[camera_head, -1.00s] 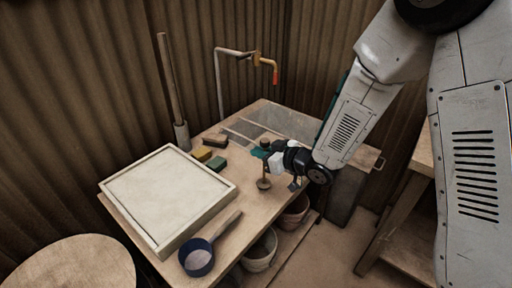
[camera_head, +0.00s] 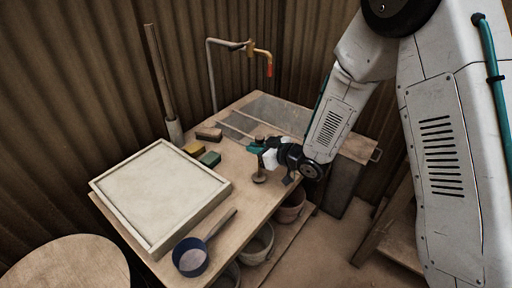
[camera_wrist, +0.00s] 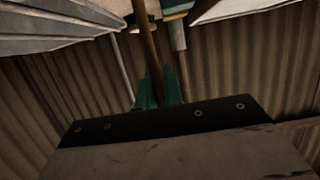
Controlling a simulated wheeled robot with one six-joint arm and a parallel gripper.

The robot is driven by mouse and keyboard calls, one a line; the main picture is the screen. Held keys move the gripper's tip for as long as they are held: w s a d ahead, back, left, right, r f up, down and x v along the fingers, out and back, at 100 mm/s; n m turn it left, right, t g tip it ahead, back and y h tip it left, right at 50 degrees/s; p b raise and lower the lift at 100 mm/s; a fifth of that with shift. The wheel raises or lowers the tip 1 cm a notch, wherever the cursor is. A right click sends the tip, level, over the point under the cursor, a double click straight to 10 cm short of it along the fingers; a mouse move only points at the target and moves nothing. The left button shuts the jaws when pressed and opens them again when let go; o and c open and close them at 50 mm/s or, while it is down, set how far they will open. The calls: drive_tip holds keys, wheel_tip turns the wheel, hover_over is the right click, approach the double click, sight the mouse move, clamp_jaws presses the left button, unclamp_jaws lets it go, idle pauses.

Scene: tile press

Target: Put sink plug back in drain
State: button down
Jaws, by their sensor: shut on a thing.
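The sink plug (camera_head: 259,178) is a small brown disc on an upright stem, low over the worktop in the head view. My gripper (camera_head: 258,148), with green fingertips, is shut on the stem's upper part. I cannot tell whether the disc touches the wood. The sink (camera_head: 272,106) looks like the grey sunken area behind the gripper, at the back of the worktop. Its drain cannot be made out. In the wrist view my gripper's green fingertips (camera_wrist: 158,90) are close together; the plug's disc is hidden there.
A bent-pipe tap (camera_head: 262,57) stands behind the sink. A round stool (camera_head: 65,265) is at lower left.

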drive_tip(key=c, duration=1.6)
unclamp_jaws()
drive_tip(key=shift+o, duration=0.3)
drive_tip(key=shift+d, duration=0.1)
drive_tip(key=v, duration=1.2)
drive_tip(key=shift+r, duration=0.2)
drive_tip(key=w+d+r+m+t+h, duration=0.1)
drive_tip(key=w+d+r+m+h, duration=0.15)
drive_tip(key=d+r+h, duration=0.45)
drive_tip(key=s+d+r+m+g+h, duration=0.2)
drive_tip(key=s+d+r+m+h, duration=0.3)
drive_tip(key=d, duration=0.5)
drive_tip(key=s+r+m+g, duration=0.1)
drive_tip(key=s+r+g, duration=0.2)
drive_tip(key=s, duration=0.9)
drive_tip(key=s+r+m+g, duration=0.2)
drive_tip(key=s+r+g, duration=0.1)
drive_tip(key=s, duration=1)
drive_tip(key=shift+s+d+r+g, duration=0.15)
drive_tip(key=shift+s+r+g, duration=0.1)
drive_tip(key=shift+s+g, duration=0.15)
